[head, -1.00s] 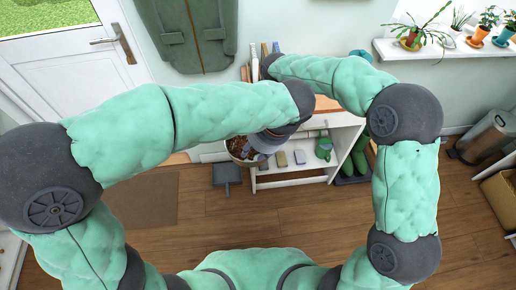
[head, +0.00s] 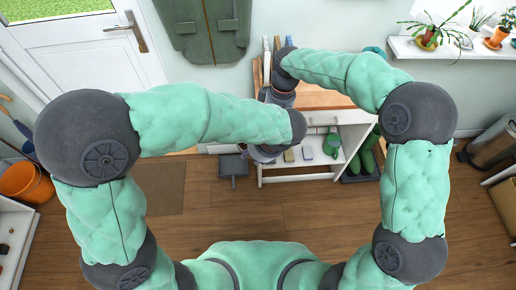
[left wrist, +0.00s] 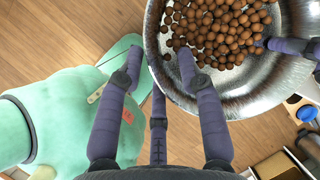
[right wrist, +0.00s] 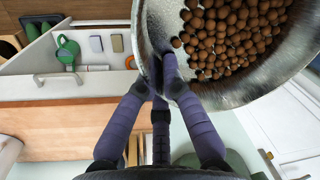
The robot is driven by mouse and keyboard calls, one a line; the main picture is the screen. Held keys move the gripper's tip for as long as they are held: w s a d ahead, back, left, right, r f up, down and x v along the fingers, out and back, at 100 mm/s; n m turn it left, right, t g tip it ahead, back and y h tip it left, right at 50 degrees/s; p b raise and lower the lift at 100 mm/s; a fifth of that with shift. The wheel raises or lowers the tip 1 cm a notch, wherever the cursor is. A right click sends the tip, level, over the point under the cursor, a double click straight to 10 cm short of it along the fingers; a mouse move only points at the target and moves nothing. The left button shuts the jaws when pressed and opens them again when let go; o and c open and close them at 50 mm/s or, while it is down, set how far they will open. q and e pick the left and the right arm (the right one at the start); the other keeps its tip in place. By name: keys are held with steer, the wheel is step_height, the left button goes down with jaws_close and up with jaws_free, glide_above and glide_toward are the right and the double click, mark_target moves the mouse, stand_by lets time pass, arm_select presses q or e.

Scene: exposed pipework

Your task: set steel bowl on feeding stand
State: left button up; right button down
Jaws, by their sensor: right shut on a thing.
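The steel bowl (left wrist: 250,95) holds many brown kibble pieces and fills the upper right of the left wrist view. It also shows in the right wrist view (right wrist: 250,95). My right gripper (right wrist: 155,75) is shut on its rim, one finger inside the bowl. My left gripper (left wrist: 160,57) is at the rim across from it, fingers apart, one inside and one outside the wall. I cannot make out the feeding stand in any view.
A white bench with a wooden top (head: 315,98) stands against the wall, with small items and a green watering can (head: 332,145) on its shelf. A dustpan (head: 233,166) and a mat (head: 158,188) lie on the floor. An orange bucket (head: 22,180) stands left.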

arm_select(q)
steer(key=shift+x, duration=0.75)
steer(key=shift+c, duration=0.3)
jaws_close()
steer(key=shift+r, duration=0.1)
arm_select(e)
steer(key=c, duration=1.3)
jaws_free()
steer(key=shift+r, duration=0.1)
